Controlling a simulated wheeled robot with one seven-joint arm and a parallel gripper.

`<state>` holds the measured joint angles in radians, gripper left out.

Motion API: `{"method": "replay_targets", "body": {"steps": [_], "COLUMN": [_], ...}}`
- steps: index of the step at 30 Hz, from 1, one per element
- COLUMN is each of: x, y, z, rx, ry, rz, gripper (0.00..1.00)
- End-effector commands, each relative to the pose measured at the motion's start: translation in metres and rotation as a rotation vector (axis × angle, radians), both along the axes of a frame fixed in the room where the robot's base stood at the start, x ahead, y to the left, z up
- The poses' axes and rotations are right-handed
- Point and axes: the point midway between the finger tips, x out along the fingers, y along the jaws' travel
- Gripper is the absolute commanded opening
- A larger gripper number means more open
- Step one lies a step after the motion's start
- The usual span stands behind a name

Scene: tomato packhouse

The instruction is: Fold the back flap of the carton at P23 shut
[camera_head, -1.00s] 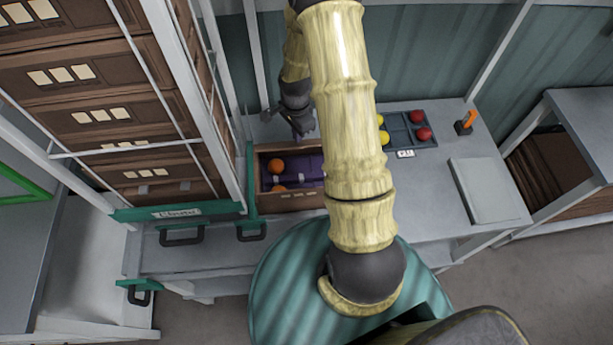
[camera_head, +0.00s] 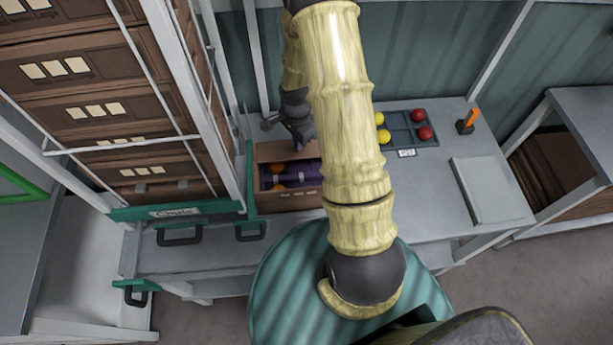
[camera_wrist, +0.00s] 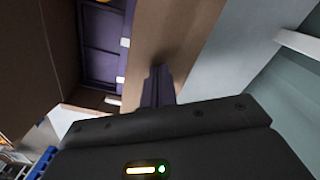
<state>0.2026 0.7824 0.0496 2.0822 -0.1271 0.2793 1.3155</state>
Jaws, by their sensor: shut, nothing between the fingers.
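The brown open carton (camera_head: 290,201) stands on the bench beside the crate stack, with a purple insert and orange fruits (camera_head: 277,168) inside. Its back flap (camera_head: 272,152) shows as a brown panel leaning in over the back part of the opening; the front part is open. My gripper (camera_head: 300,146) is shut and empty at the flap's right part. In the wrist view my fingertips (camera_wrist: 157,88) lie against or just over the brown flap (camera_wrist: 172,35); I cannot tell if they touch. The purple insert (camera_wrist: 103,45) shows beside the flap there.
The crate stack in its white frame (camera_head: 178,75) stands close left of the carton. To the right are a dark compartment tray (camera_head: 401,128) with red and yellow balls, an orange-and-black item (camera_head: 467,122), and a flat grey panel (camera_head: 491,190). My forearm hides the bench middle.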

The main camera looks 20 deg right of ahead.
Motion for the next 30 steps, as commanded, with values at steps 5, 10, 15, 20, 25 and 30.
{"method": "replay_targets", "body": {"steps": [5, 10, 15, 20, 25, 30], "x": [-0.001, -0.001, -0.006, -0.007, -0.007, -0.007], "y": [0.0, 0.0, 0.002, 0.002, 0.002, 0.002], "z": [0.0, -0.002, -0.011, -0.013, -0.012, -0.005], "rx": [0.0, 0.0, 0.0, 0.0, 0.0, 0.0], "ry": [0.0, 0.0, 0.002, 0.0, 0.0, 0.0], "rz": [0.0, 0.0, -0.002, -0.001, -0.001, 0.0], "gripper": [0.0, 0.0, 0.0, 0.0, 0.0, 0.0]}}
